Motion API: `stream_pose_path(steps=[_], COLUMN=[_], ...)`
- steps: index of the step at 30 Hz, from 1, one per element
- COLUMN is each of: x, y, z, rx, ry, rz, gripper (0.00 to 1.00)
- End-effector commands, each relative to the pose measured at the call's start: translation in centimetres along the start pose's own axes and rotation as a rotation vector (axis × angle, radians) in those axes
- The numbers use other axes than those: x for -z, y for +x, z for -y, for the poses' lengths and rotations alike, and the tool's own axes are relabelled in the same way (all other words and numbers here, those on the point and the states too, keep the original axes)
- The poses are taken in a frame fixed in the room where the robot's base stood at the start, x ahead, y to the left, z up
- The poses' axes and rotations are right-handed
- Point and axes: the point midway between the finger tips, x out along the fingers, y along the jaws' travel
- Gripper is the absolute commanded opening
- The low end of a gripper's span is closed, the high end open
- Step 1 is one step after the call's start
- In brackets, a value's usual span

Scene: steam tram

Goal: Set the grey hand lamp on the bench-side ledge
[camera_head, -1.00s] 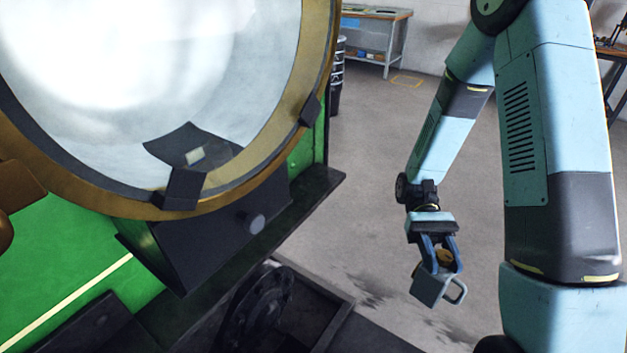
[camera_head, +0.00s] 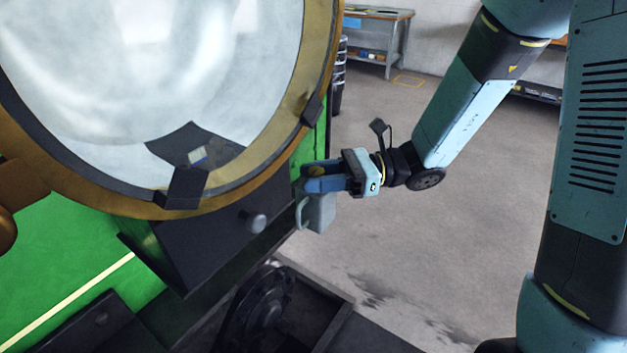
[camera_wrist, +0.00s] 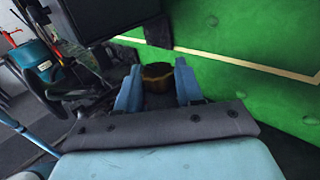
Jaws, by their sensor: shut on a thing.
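The grey hand lamp (camera_head: 320,214) is a small boxy body with a loop handle on its left side. It hangs below my gripper (camera_head: 312,179), whose blue fingers are shut on its brass-coloured top. In the wrist view the lamp's dark brass cap (camera_wrist: 158,72) sits between the two fingers (camera_wrist: 159,86); the rest of it is hidden. In the head view the lamp overlaps the right end of a dark ledge (camera_head: 258,250) along the green body. I cannot tell whether they touch, or whether this is the bench-side ledge.
A large brass-rimmed round lamp (camera_head: 325,75) fills the left of the head view, in front of the green body (camera_head: 62,245). An open dark box (camera_head: 318,290) lies below. A workbench (camera_head: 375,28) stands far back.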

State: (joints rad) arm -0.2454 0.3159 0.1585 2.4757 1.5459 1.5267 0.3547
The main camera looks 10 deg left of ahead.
Motion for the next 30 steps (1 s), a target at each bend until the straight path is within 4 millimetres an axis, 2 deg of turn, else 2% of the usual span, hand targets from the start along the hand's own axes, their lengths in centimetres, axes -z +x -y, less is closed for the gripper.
stream_pose_path(steps=[1,6,13,20,30], x=[-1.1,-3.9,-5.8,-4.8,-2.2], y=[0.3,0.6,0.2,-0.3,-1.4], z=[1.0,4.2,6.5,9.1,14.8], rx=[0.061,0.252,0.388,0.404,0.403], ry=[-0.008,-0.006,-0.002,0.002,0.001], rz=[0.001,0.001,0.002,0.001,0.001], gripper=[0.0,0.0,0.0,0.0,0.0])
